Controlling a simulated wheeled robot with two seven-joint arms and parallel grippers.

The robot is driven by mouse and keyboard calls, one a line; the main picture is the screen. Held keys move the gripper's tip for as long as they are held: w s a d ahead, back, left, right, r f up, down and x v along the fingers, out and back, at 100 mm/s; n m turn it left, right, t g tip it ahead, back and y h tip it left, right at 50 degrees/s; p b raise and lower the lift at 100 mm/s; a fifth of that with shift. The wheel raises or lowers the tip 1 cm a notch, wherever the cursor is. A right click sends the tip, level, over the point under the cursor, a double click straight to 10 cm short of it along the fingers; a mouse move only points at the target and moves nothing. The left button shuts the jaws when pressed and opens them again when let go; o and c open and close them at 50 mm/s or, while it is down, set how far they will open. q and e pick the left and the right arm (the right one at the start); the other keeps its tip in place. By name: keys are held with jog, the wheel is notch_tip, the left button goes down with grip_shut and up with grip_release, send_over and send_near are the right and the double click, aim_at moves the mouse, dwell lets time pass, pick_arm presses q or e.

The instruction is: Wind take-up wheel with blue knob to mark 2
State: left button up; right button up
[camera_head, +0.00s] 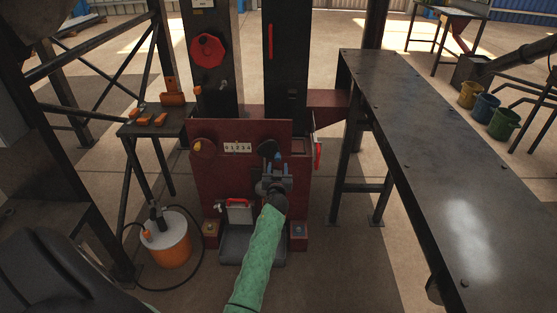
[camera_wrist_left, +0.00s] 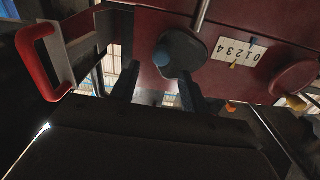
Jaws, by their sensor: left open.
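The take-up wheel (camera_head: 267,147) is a dark disc on the right of the red press front, partly hidden behind my left gripper in the head view. Its blue knob (camera_head: 277,156) sticks out near the wheel's lower right. In the left wrist view the dark wheel (camera_wrist_left: 184,52) and blue knob (camera_wrist_left: 161,57) are close, just past the fingertips. My left gripper (camera_head: 274,168) is open in front of the knob; its two fingers (camera_wrist_left: 159,88) stand either side of the knob's line. The 0-to-4 scale (camera_head: 237,147) is left of the wheel; its reading is unclear.
A second, red wheel with a yellow knob (camera_head: 197,146) is left of the scale. A red handle (camera_wrist_left: 40,62) is near the gripper in the wrist view. A long dark bench (camera_head: 430,130) stands right, an orange-and-white bucket (camera_head: 166,240) left.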

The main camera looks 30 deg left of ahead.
aim_at(278, 160)
pick_arm(q)
jog(key=shift+x, duration=3)
jog(key=c, duration=1)
jog(key=shift+a, duration=0.1)
jog(key=shift+f, duration=0.15)
